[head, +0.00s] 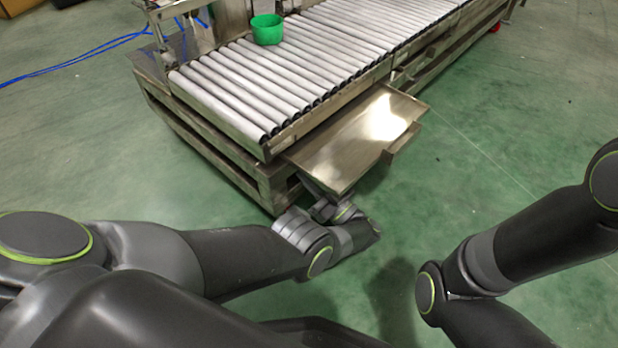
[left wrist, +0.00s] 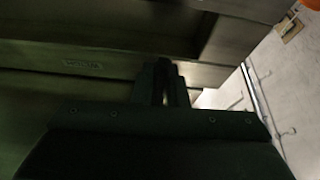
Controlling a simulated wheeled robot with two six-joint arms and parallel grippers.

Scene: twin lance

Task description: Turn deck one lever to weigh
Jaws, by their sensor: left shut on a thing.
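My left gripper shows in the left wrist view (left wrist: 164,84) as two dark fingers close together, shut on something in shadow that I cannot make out. In the head view, my left arm reaches to the metal conveyor's near corner, and its wrist goes beneath the tilted steel tray, which hides the fingers. No lever of deck one can be told apart in either view. My right arm is at the right of the head view, but its gripper is out of frame.
The roller conveyor (head: 290,75) runs to the back right, with a green cup (head: 267,29) on it. The shiny steel tray (head: 350,140) juts from its near side. Blue cables (head: 75,62) lie at left. Green floor is open at right.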

